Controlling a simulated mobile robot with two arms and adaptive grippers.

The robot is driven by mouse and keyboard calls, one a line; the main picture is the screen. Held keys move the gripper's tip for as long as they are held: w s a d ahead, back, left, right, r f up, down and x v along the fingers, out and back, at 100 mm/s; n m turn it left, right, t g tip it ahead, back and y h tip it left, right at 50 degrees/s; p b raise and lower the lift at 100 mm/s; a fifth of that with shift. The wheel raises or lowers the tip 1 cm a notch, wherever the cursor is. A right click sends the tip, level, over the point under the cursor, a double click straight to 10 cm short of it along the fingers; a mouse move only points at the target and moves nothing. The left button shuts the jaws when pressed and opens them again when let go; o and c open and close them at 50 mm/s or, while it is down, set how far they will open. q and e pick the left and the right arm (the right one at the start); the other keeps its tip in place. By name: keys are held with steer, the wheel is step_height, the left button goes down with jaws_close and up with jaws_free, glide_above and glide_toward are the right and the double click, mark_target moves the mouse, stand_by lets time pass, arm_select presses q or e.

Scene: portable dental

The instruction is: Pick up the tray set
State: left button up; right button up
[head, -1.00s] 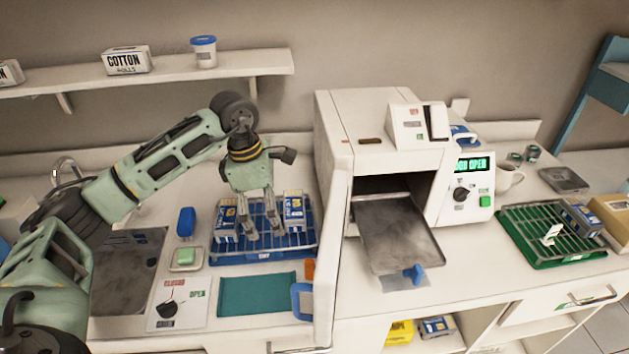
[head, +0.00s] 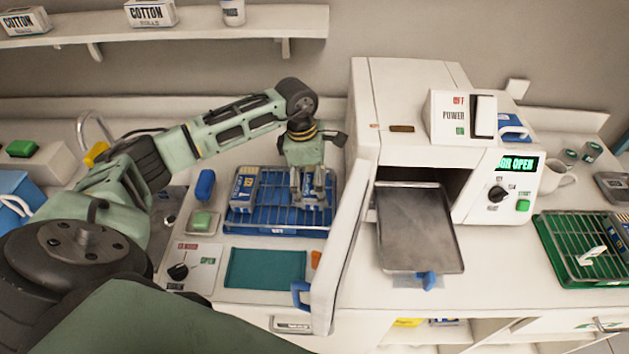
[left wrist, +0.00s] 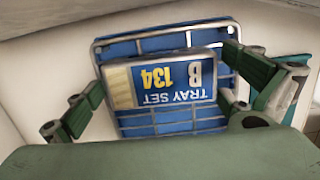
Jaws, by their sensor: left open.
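One tray set, a blue and white box (head: 243,188), stands at the left of the blue wire rack (head: 265,215). A second box, labelled "TRAY SET B 134" (left wrist: 165,80), is at the rack's right end; in the head view my fingers partly cover it. My left gripper (head: 311,200) is open, pointing down over this second box. In the left wrist view its fingers (left wrist: 158,95) spread on either side of the box. I cannot tell whether they touch it. My right gripper is not in view.
The white sterilizer (head: 405,115) stands right of the rack, its open door (head: 345,250) close beside my gripper. A metal tray (head: 420,230) sticks out of its chamber. A green rack (head: 585,250) is at far right. A teal mat (head: 265,268) lies in front.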

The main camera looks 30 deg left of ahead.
arm_select(q)
steer(key=shift+f, duration=0.15)
steer(key=c, duration=0.6)
steer(key=shift+c, duration=0.7)
steer(key=c, duration=0.3)
steer(key=shift+w+r, duration=0.1)
steer(key=shift+r, duration=0.1)
steer(key=shift+r+b, duration=0.35)
steer(key=shift+r, duration=0.05)
step_height(320, 180, up, 8)
steer(key=b, duration=0.2)
steer(key=shift+f+b, duration=0.15)
steer(key=shift+b, duration=0.15)
steer(key=shift+r, duration=0.6)
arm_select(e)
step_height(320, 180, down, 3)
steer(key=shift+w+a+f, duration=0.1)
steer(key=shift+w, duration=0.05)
arm_select(q)
step_height(320, 180, up, 15)
steer(key=p, duration=1)
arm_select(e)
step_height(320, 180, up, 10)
